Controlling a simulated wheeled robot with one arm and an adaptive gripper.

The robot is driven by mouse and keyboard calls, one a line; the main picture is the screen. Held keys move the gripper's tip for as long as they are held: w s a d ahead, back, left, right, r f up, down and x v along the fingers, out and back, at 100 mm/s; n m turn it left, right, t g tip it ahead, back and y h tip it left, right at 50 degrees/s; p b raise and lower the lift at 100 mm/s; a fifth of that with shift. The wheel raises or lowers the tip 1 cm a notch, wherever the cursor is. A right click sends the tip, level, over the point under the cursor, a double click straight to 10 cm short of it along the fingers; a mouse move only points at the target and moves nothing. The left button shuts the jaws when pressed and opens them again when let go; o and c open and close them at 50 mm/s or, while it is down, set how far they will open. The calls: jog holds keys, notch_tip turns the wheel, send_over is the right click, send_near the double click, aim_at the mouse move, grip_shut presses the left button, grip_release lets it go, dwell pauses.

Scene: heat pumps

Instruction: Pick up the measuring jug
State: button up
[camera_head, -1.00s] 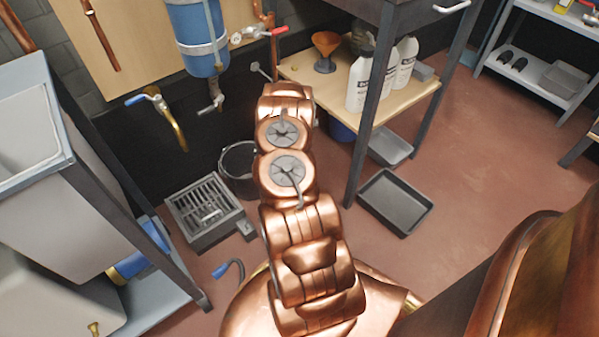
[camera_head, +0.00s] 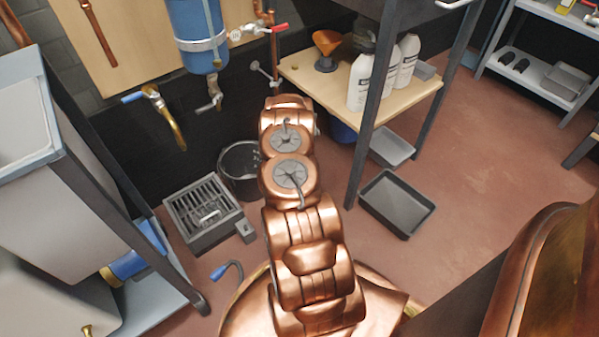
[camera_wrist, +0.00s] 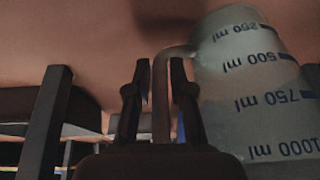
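The measuring jug (camera_wrist: 250,85) fills the right of the wrist view, translucent grey with dark ml markings that appear upside down. Its handle (camera_wrist: 161,100) runs down between the two fingers of my gripper (camera_wrist: 160,88). The fingers stand apart on either side of the handle, with a gap showing at the left finger. I cannot tell whether the right finger touches it. In the head view I cannot make out the jug or my gripper; my copper-coloured arm covers the middle.
A wooden shelf (camera_head: 412,103) holds white bottles (camera_head: 360,82) and an orange funnel (camera_head: 326,44). A black tray (camera_head: 397,204), a metal grate box (camera_head: 205,212) and a dark bucket (camera_head: 240,170) are on the floor. Open reddish floor (camera_head: 480,170) lies to the right.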

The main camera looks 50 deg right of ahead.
grip_shut()
jog(key=shift+r, duration=0.15)
dwell(0.4)
